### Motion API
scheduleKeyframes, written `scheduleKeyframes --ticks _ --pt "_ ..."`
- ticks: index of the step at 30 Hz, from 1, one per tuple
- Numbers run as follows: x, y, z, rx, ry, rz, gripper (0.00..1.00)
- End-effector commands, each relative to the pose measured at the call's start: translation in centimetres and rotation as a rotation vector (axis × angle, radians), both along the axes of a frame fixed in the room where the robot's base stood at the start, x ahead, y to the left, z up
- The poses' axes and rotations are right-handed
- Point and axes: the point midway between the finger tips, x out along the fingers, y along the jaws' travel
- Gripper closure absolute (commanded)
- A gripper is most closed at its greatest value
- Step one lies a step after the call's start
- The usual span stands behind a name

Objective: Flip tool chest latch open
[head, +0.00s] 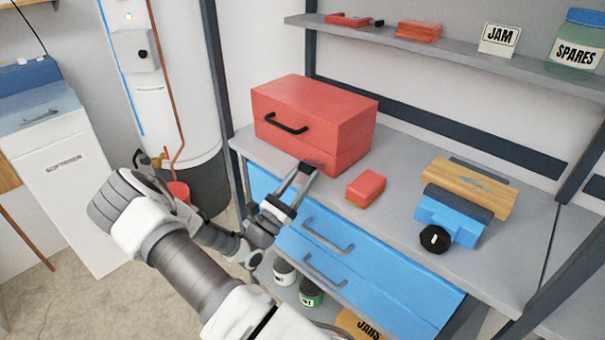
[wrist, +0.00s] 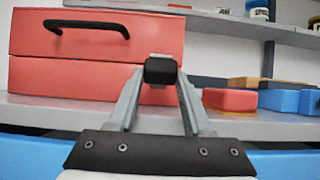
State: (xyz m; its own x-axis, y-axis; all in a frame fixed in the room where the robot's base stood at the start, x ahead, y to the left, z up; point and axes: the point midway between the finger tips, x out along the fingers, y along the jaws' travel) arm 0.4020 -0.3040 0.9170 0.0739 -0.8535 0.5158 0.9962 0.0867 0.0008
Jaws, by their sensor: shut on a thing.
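The red tool chest (head: 335,120) stands on the grey workbench, its lid down. Its front, with a black handle (wrist: 88,24) at upper left, fills much of the wrist view. My gripper (head: 304,170) is at the right part of the chest's front, below and right of the handle. In the wrist view its two grey fingers come together at the tips on a small dark latch (wrist: 160,70) with a lighter grey part above it, at the right side of the chest front. In the head view my fingers mostly hide the latch.
A small red box (head: 366,188) lies right of the chest on the bench. A blue vise-like tool (head: 452,215) with a black knob and a wooden block (head: 468,186) sit farther right. Blue drawers (head: 370,275) with bar handles are under the benchtop. A shelf (head: 450,58) runs above.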

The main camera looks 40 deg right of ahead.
Motion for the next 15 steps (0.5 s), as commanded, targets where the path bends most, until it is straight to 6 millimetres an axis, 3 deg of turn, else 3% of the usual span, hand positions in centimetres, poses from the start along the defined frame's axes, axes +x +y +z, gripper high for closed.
scheduleKeyframes --ticks 1,13,14,15 --pt "-0.09 -0.15 -0.71 0.019 0.006 -0.001 1.00" --pt "-0.11 -0.21 -0.72 0.019 0.005 -0.002 1.00" --pt "-0.11 -0.21 -0.71 0.019 0.005 -0.002 0.47" --pt "-0.11 -0.22 -0.70 0.019 0.005 -0.003 0.40"
